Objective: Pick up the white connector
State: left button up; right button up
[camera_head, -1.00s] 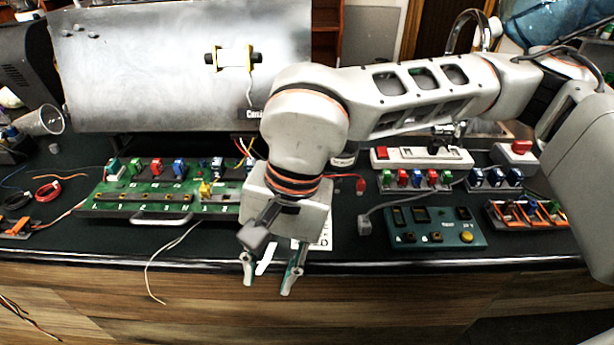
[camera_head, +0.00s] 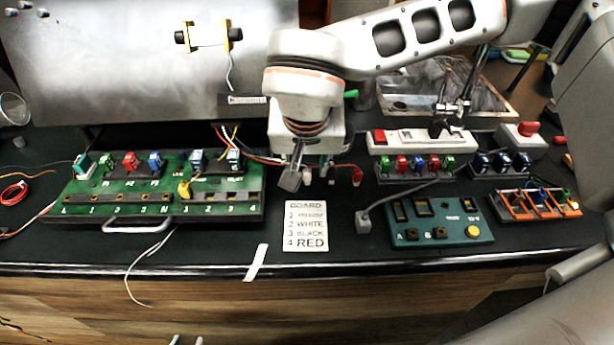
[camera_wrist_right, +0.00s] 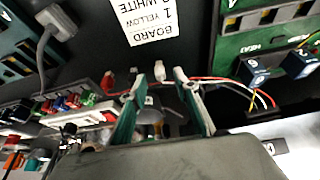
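The small white connector (camera_wrist_right: 159,70) shows in the right wrist view between and just beyond the fingertips of my right gripper (camera_wrist_right: 161,82). The fingers are spread apart, and I see no finger touching it. In the head view my right gripper (camera_head: 311,180) hangs low over the black bench top behind the printed card, with a small white piece, likely the same connector (camera_head: 307,175), between its fingers. Two fingertips of my left gripper (camera_head: 186,341) show apart at the bottom edge; the rest is out of frame.
The printed board card (camera_head: 306,226) lies in front of my right gripper. The green terminal board (camera_head: 150,195) is to the left, the teal switch box (camera_head: 438,220) to the right. A red connector (camera_head: 357,175) lies close by. A white strip (camera_head: 256,262) lies at the bench edge.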

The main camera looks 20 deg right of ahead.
jog(key=shift+x, duration=0.95)
grip_shut()
